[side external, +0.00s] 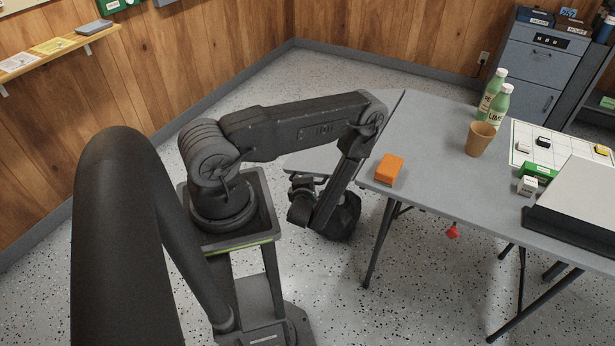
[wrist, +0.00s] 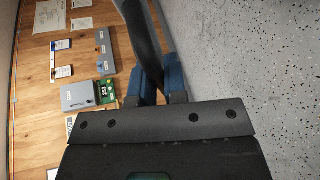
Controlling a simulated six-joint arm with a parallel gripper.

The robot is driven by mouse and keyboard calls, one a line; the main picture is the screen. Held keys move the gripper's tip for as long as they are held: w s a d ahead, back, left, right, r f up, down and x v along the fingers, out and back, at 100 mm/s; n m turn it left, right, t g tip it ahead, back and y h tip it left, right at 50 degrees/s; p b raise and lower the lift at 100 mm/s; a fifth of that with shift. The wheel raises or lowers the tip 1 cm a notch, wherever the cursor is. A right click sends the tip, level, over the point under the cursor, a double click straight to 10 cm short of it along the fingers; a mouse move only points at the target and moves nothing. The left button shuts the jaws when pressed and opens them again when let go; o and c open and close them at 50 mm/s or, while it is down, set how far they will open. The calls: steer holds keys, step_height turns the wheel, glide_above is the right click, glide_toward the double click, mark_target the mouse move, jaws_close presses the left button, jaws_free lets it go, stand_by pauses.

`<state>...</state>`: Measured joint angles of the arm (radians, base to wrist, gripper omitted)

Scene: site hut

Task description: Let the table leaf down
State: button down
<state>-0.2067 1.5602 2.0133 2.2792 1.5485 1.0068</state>
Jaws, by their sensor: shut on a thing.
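The table leaf (side external: 305,161) is the grey end piece at the left of the table (side external: 430,130), with a dark seam between them. It stands out from the table, close to level, and my arm covers much of it. In the side view my wrist is low at the leaf's near edge, and the fingertips are not clear there.
An orange block (side external: 388,169) lies on the table close to the seam. Two green bottles (side external: 490,105), a brown cup (side external: 480,138) and a large grey case (side external: 580,195) stand farther right. A red tag (side external: 452,231) hangs below the table's near edge. Speckled floor (side external: 310,75) behind is clear.

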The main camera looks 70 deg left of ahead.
steer(key=w+d+f+n+t+h, duration=0.4)
steer(key=w+d+f+n+h, duration=0.2)
steer(key=w+d+f+n, duration=0.2)
steer(key=shift+w+d+f+n+t, duration=0.35)
steer(key=shift+f+n, duration=0.35)
steer(key=shift+f, duration=0.5)
steer(key=c, duration=1.5)
jaws_free()
steer(key=shift+w, duration=0.1)
steer(key=shift+c, duration=0.2)
steer(key=o, duration=0.4)
steer(key=shift+a, duration=0.1)
steer(key=shift+c, duration=0.2)
steer(key=v, duration=1.2)
steer(key=shift+f, duration=0.1)
